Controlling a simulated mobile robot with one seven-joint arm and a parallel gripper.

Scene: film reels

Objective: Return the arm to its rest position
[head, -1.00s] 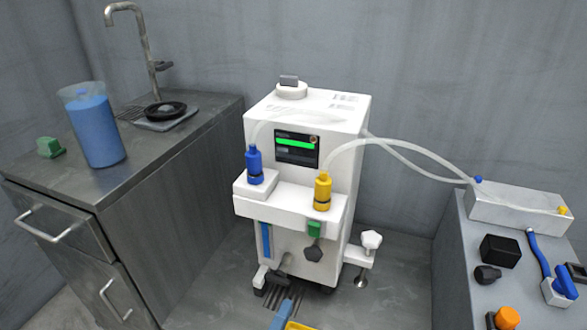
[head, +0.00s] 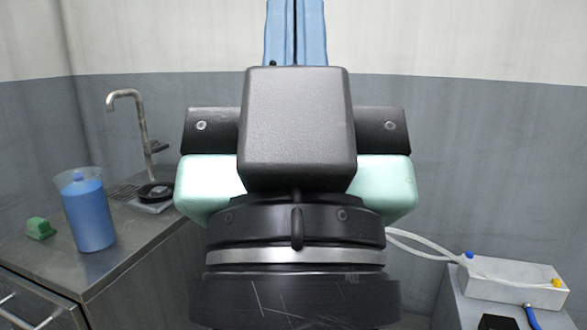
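My gripper (head: 295,30) fills the middle of the head view, raised and pointing up close to the camera. Its two blue fingers stand side by side at the top edge of the picture with only a thin dark line between them, so they look shut. Their tips are cut off by the top edge. No held object shows between the visible parts of the fingers. The black and pale green gripper body and wrist hide the white machine behind; only its pale tubes (head: 425,244) show at the right.
A counter (head: 120,240) at the left carries a beaker of blue liquid (head: 90,215), a green block (head: 40,229) and a curved tap (head: 140,130). At the lower right, a white box (head: 510,285) with blue and yellow fittings sits on a grey surface. Walls enclose the back.

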